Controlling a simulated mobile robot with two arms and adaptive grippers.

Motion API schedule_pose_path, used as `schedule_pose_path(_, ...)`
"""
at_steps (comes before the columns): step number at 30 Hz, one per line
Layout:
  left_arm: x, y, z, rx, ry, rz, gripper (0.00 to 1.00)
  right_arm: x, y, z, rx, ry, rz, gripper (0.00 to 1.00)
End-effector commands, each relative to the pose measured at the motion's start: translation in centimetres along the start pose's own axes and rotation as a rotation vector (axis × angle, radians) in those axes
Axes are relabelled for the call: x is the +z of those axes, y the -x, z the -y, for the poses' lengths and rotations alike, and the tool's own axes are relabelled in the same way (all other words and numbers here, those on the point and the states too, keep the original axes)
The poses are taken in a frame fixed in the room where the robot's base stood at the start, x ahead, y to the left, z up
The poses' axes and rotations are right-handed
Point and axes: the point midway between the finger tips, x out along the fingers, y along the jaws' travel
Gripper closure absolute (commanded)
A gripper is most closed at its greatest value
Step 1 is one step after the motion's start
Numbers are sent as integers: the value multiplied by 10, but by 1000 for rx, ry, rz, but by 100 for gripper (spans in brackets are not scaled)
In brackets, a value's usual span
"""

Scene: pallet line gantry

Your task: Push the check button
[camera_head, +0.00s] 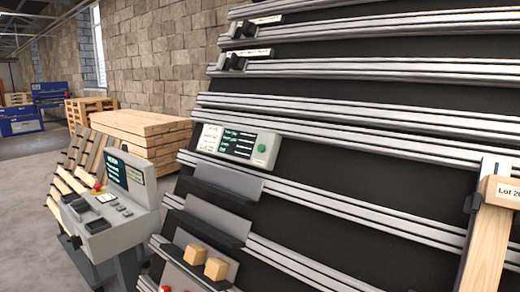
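A light grey control panel (238,146) is mounted on the rails of the sloped black frame, near the middle of the view. It has a dark screen with green and white text, a white label on its left, and a round green button (261,148) at its right end. Lettering by the button is too small to read, so I cannot tell if it is the check button. A grey console (118,232) at the left has a tilted screen (127,175), small keys and a red knob on yellow (97,187). Neither of my grippers is in view.
Grey shelves (228,181) sit below the panel, with two wooden blocks (216,268) on the lowest. A wooden board (486,245) with a "Lot" label stands at the right. Stacked timber (140,127) is behind the console. Grey floor (25,185) is clear at the left.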

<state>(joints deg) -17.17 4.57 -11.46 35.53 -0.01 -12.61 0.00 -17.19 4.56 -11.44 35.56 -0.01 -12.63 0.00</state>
Motion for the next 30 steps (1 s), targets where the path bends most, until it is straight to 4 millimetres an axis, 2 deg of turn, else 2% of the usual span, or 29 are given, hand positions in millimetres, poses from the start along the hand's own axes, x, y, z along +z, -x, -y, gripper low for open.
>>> schedule_pose_path(2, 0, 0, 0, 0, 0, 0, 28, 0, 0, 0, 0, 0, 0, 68)
schedule_pose_path(16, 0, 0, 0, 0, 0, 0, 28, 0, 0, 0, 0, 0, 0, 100)
schedule_pose_path(30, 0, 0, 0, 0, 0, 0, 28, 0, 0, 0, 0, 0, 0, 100)
